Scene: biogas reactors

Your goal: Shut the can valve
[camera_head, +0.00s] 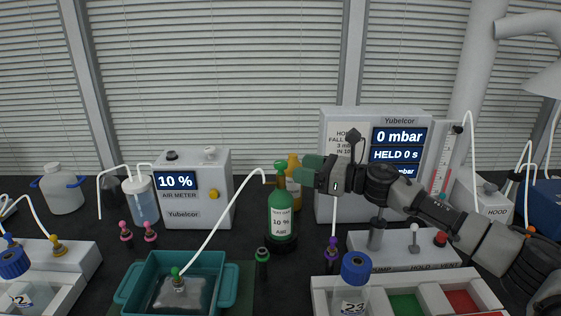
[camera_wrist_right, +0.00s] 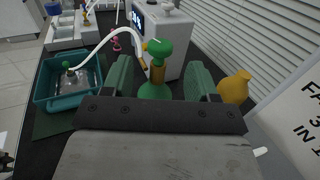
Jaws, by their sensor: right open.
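The green gas can (camera_head: 281,213), labelled 10 %, stands upright on the dark bench in the head view. Its can valve, a green knob (camera_head: 281,165) on a brass neck, sits on top, with a white hose running from it. My right gripper (camera_head: 306,168) is just right of the knob, with its green fingers pointing toward it. In the right wrist view the open fingers stand to either side of the brass neck, and the knob (camera_wrist_right: 158,47) shows between and beyond them. I cannot tell whether either finger touches. My left gripper is not in view.
A yellow bottle (camera_head: 293,180) stands close behind the can. The teal tub (camera_head: 213,264) with a grey bag is at front left. The air meter (camera_head: 192,188) is behind left, and the pressure display box (camera_head: 337,116) is behind right.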

